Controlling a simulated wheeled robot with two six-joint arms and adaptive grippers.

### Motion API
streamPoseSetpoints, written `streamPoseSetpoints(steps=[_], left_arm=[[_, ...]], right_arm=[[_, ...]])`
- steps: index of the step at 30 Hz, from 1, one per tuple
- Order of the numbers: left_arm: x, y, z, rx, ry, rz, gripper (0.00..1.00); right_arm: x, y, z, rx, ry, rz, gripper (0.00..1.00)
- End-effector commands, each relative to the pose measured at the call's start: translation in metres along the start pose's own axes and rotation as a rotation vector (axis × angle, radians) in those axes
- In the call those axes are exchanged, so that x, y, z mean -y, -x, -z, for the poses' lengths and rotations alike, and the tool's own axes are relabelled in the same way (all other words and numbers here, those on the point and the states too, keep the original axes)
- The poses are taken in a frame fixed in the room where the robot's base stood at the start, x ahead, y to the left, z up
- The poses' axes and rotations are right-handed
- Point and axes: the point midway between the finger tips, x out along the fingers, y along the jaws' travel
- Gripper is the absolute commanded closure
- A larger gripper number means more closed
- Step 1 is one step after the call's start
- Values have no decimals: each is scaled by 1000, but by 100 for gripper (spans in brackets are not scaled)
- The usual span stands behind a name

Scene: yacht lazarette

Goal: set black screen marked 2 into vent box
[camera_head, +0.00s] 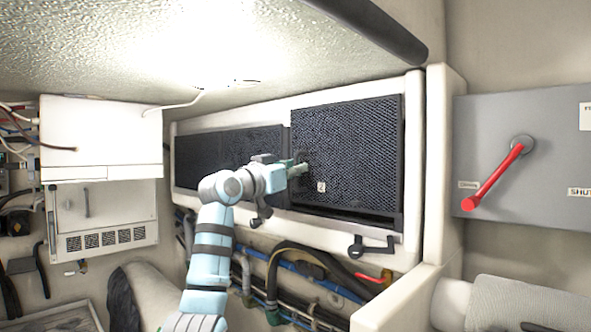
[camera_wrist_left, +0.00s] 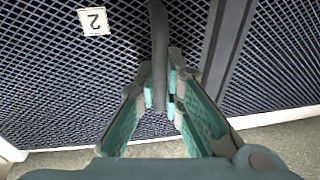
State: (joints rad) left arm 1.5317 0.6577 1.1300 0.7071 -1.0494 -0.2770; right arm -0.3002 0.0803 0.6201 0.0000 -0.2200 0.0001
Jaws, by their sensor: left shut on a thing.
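The black mesh screen marked 2 (camera_head: 362,150) stands upright at the right half of the white vent box (camera_head: 411,130). Its top sits close to the box's upper rim, and a dark strip shows below its lower edge. I cannot tell whether it is fully seated. My left gripper (camera_head: 303,167) is at the screen's left part, shut on its dark pull tab. In the left wrist view the fingers (camera_wrist_left: 165,92) close around the tab (camera_wrist_left: 158,45), with the label 2 (camera_wrist_left: 93,21) upside down beside it. My right gripper is not in view.
Another black mesh screen (camera_head: 215,153) fills the box's left half, beside a dark divider (camera_wrist_left: 222,50). A black latch (camera_head: 371,246) is below the box, above pipes and hoses (camera_head: 300,270). A grey panel with a red lever (camera_head: 495,180) is at right; a white cabinet (camera_head: 100,130) is at left.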

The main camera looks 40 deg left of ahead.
Motion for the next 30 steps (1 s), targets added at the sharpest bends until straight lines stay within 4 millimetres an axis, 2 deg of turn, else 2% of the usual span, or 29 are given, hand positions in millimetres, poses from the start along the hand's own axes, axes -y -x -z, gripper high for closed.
streamPoseSetpoints(steps=[30], left_arm=[[0,2,-15,-3,0,0,100]], right_arm=[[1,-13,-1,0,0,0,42]])
